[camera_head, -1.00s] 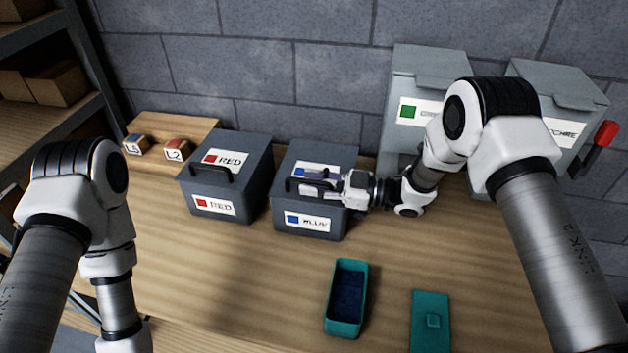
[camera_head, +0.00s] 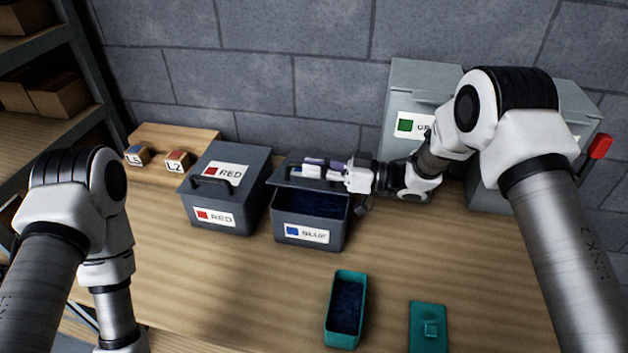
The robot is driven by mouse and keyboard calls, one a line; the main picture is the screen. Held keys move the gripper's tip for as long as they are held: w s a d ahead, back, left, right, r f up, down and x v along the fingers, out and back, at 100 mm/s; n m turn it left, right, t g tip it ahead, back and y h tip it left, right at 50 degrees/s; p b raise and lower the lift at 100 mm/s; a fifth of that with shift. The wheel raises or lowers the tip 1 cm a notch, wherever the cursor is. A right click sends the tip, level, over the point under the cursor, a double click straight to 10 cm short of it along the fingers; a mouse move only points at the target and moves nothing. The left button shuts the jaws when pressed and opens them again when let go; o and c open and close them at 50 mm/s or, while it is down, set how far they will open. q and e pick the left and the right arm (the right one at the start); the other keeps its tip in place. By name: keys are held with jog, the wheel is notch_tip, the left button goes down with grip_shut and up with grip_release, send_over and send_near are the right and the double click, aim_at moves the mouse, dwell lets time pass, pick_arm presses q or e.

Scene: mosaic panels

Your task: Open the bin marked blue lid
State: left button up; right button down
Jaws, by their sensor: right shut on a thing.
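The bin marked blue (camera_head: 307,235) is a dark grey box on the table, with a blue square and "BLUE" on its front label. Its lid (camera_head: 292,183) is raised and tilted at the front, and the dark inside shows below it. My right gripper (camera_head: 318,171) is shut at the lid's front handle and partly hides it, reaching in from the right. My left arm stands at the left, and its gripper is out of view.
A shut bin marked red (camera_head: 228,190) stands just left. A small open teal box (camera_head: 345,310) and a flat teal lid (camera_head: 429,328) lie in front. Blocks L5 (camera_head: 137,155) and L2 (camera_head: 176,161) sit on a board. A grey bin with a green label (camera_head: 415,105) stands behind my right arm.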

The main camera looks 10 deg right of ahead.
jog(key=r, duration=0.1)
jog(key=w+r+m, duration=0.2)
jog(key=shift+d+p, duration=0.3)
jog(key=shift+p, duration=0.1)
jog(key=shift+w+d+r+m, duration=0.25)
jog(key=shift+w+r+m, duration=0.45)
jog(key=shift+w+r, duration=0.05)
jog(key=c, duration=1.2)
grip_release()
jog(key=v, duration=1.2)
jog(key=shift+a, duration=0.1)
